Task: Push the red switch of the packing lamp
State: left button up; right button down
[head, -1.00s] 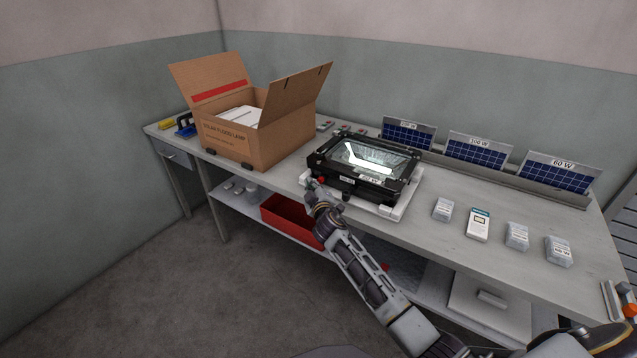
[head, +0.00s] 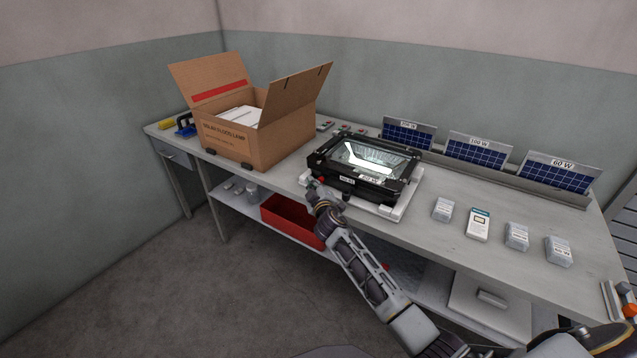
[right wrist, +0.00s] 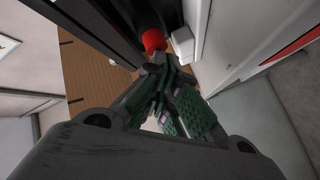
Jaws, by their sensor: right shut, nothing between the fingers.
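The packing lamp (head: 365,160), a black floodlight with a lit-looking glass front, lies on a white tray (head: 398,208) on the bench. Its red switch (head: 321,181) is at the lamp's front left corner. The switch also shows in the right wrist view (right wrist: 153,40), just beyond my fingertips. My right gripper (head: 313,187) is shut and empty, its tips right at the switch; I cannot tell whether they touch it. In the right wrist view the gripper (right wrist: 162,62) points at the switch. My left gripper is not in view.
An open cardboard box (head: 240,140) stands left of the lamp. Several small packs, such as a white one (head: 478,224), lie on the bench to the right. Solar panels (head: 478,152) stand along the back. A red bin (head: 290,222) is on the lower shelf.

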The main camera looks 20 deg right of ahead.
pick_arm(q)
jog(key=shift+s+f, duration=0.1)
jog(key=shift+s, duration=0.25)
pick_arm(e)
jog(key=shift+w+d, duration=0.2)
jog(key=shift+d, duration=0.1)
dwell(0.3)
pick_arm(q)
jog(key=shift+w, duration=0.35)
pick_arm(e)
jog(key=shift+s+a, duration=0.35)
jog(key=shift+a, duration=0.05)
jog(key=shift+s+a, duration=0.35)
jog(key=shift+a, duration=0.1)
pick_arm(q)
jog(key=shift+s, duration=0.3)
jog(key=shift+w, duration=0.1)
pick_arm(e)
jog(key=shift+a, duration=0.1)
